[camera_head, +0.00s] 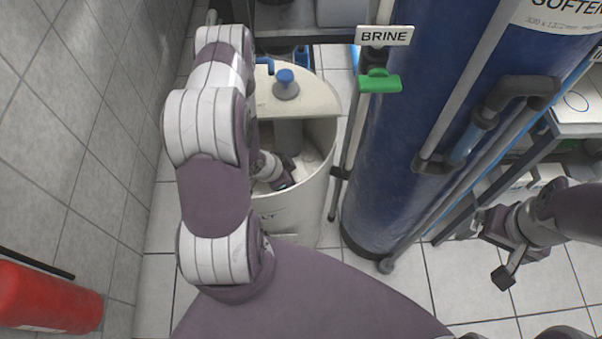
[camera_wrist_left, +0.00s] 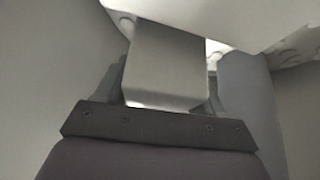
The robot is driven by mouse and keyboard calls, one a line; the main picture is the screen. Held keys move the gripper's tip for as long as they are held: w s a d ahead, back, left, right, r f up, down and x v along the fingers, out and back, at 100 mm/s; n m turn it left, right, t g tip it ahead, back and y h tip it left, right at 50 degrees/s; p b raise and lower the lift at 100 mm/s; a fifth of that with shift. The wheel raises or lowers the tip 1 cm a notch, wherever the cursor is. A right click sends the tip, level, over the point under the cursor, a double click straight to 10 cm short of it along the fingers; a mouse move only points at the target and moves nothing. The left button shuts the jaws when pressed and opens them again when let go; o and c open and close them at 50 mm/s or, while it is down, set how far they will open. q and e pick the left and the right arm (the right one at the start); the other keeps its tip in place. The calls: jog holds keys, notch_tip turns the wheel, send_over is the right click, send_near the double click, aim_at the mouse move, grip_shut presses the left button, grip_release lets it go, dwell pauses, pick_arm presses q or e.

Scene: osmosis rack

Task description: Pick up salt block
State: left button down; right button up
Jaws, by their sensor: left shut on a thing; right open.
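The cream salt tank (camera_head: 325,170) stands open at the front, left of the blue vessel. My left arm reaches down into it, and my left gripper (camera_head: 280,178) is inside, partly hidden by the tank wall and my arm. In the left wrist view my left gripper (camera_wrist_left: 165,88) is shut on a pale grey, smooth salt block (camera_wrist_left: 168,60), with a finger on each side. I cannot make out the block in the head view. My right gripper (camera_head: 496,248) is open and empty over the floor at the right.
A blue-capped tube (camera_head: 286,85) rises at the tank's back. A tall blue vessel (camera_head: 405,140) with grey pipes (camera_head: 465,90) stands close on the right, beside a green valve handle (camera_head: 380,82). A tiled wall (camera_head: 85,130) and red cylinder (camera_head: 45,298) are at left.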

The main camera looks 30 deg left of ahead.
pick_arm(q)
notch_tip(320, 180, up, 14)
jog(key=p, duration=0.4)
